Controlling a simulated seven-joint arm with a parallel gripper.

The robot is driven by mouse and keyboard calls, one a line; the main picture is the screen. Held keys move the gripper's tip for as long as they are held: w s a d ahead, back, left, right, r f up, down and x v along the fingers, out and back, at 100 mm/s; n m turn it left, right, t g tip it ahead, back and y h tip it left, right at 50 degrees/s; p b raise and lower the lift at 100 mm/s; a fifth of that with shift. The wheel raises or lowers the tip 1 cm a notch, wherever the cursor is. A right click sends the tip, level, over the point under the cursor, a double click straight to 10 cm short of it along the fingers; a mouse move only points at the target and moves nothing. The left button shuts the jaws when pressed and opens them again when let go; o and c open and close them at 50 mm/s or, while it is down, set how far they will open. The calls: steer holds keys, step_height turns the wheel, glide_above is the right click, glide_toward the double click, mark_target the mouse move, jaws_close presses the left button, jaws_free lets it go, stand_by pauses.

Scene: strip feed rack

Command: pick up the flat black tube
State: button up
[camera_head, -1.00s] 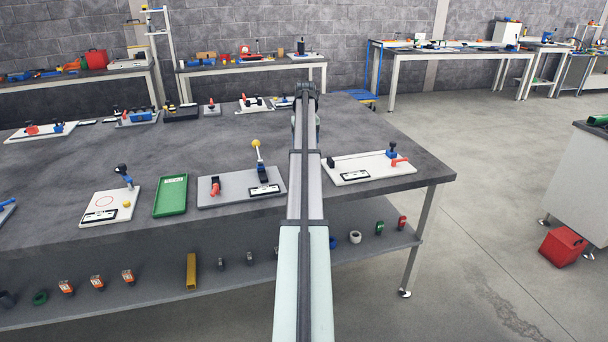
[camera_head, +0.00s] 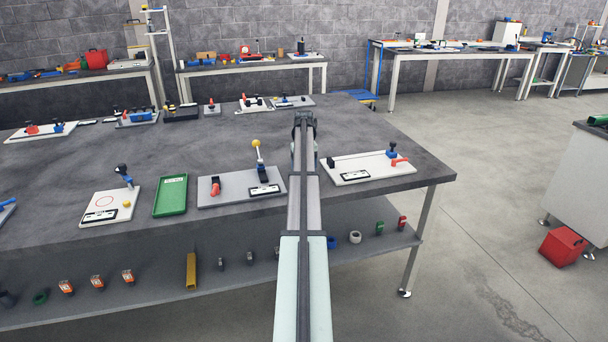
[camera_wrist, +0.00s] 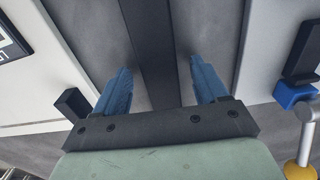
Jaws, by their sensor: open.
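The flat black tube (camera_wrist: 150,45) shows in the wrist view as a long dark strip on the grey table. It runs from the top edge down between the two blue fingers of my gripper (camera_wrist: 161,76). The gripper is open, with a finger on each side and a visible gap to the tube on both sides. The tube's near end is hidden behind the gripper body. I cannot tell how high the fingertips are above it. In the head view my arm hides the tube and the fingers.
In the head view, a grey board (camera_head: 228,190) with a yellow-knobbed lever stands left of my arm, and a white board (camera_head: 366,168) stands to its right. A green tray (camera_head: 170,197) lies farther left.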

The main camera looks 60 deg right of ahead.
jaws_close()
stand_by(0.7)
